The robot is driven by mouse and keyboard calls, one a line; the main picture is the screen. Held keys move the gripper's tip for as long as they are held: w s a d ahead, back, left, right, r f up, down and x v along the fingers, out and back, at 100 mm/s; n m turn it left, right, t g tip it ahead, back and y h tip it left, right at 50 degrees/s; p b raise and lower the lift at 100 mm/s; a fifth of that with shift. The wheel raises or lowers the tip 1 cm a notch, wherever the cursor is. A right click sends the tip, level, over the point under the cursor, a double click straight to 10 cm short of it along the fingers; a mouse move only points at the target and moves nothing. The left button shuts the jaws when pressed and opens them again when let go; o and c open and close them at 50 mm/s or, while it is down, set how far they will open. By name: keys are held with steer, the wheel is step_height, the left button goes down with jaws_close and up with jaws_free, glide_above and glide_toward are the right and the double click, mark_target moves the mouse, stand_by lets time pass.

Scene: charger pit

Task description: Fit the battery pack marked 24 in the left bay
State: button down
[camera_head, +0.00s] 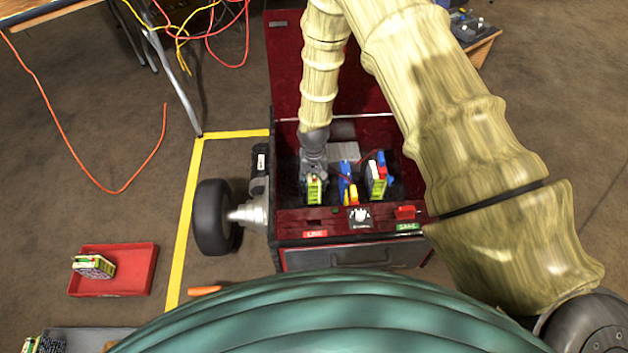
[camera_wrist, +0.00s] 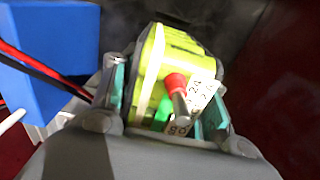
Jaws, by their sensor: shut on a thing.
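My gripper (camera_head: 313,174) reaches down into the left part of the open dark red chest (camera_head: 290,222). It is shut on a yellow-green battery pack (camera_head: 314,190). In the wrist view, the pack (camera_wrist: 185,55) sits between my two fingers (camera_wrist: 165,105). Its white label (camera_wrist: 203,90) appears to read 24, and a red-tipped pin (camera_wrist: 177,85) stands in front of it. The pack's lower end is hidden, so I cannot tell whether it is seated in the left bay. Another yellow-green pack (camera_head: 377,182) is in the chest's right part.
Blue and yellow parts (camera_head: 346,178) stand mid-chest; a blue block (camera_wrist: 55,60) shows in the wrist view. A red switch (camera_head: 405,212) is on the front rim. A red tray (camera_head: 112,286) holds another pack (camera_head: 94,266). A black wheel (camera_head: 213,217) stands left of the chest.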

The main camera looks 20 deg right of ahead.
steer(key=shift+f, duration=0.25)
steer(key=c, duration=0.8)
jaws_free()
steer(key=shift+o, duration=0.5)
steer(key=shift+f, duration=0.1)
steer(key=r, duration=1.2)
steer(key=shift+w, duration=0.25)
